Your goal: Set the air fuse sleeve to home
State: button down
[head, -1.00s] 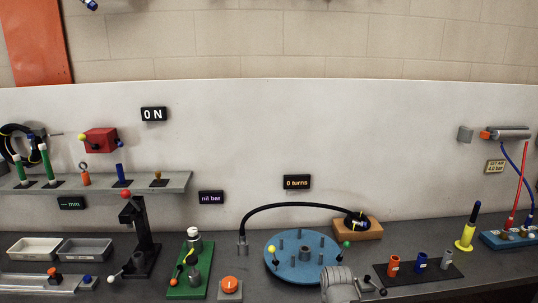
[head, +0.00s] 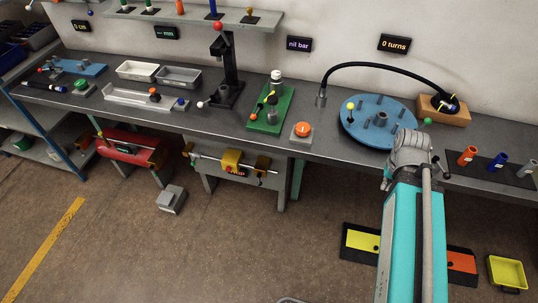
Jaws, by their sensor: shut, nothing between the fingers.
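I cannot pick out the air fuse sleeve for certain in the head view. Under the bench hangs a grey bar with yellow blocks (head: 232,162) and a dark middle part. To its left is a red tank (head: 130,147) with a grey bar and a yellow piece across its front. Both are too small to read in detail. My teal and grey arm rises at the lower right, in front of the bench. Its end with my gripper does not show.
The dark bench (head: 340,150) carries a blue round plate (head: 352,128), a green board (head: 260,118), an orange button (head: 302,130) and several coloured sleeves. A grey pedal box (head: 172,198) and a yellow tray (head: 507,273) are on the floor. The left floor is mostly clear.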

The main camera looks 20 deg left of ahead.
aim_at(196, 155)
jog(key=u, duration=1.4)
jog(key=k, duration=0.4)
jog(key=u, duration=0.3)
jog(key=i, duration=0.5)
